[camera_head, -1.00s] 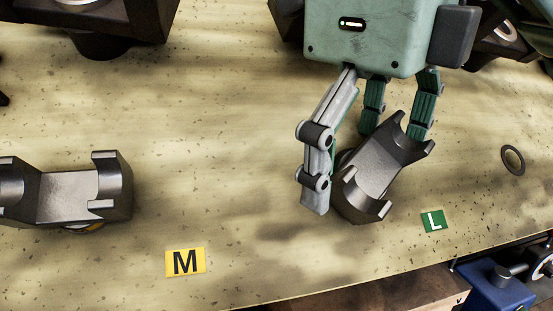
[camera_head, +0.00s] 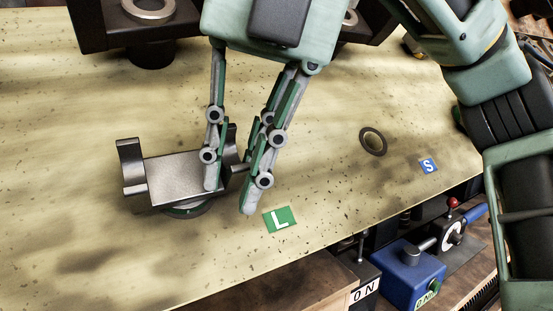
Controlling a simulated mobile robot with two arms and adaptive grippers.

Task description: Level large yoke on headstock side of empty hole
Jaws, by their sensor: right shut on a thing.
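The large yoke (camera_head: 180,178), dark grey metal with raised ears at its ends, sits at left beside the green L label (camera_head: 279,219). Its body looks about level, over a round seat with a green rim (camera_head: 187,211). My right gripper (camera_head: 231,193) is shut on the yoke's right end, with fingers on either side of it. The fingers hide part of that end. The empty hole (camera_head: 373,141), a dark ring in the table, lies to the right of the yoke. My left gripper is not in view.
A blue S label (camera_head: 428,166) lies right of the hole. A dark block with a metal ring (camera_head: 149,9) stands at the back left. The table at front left is clear.

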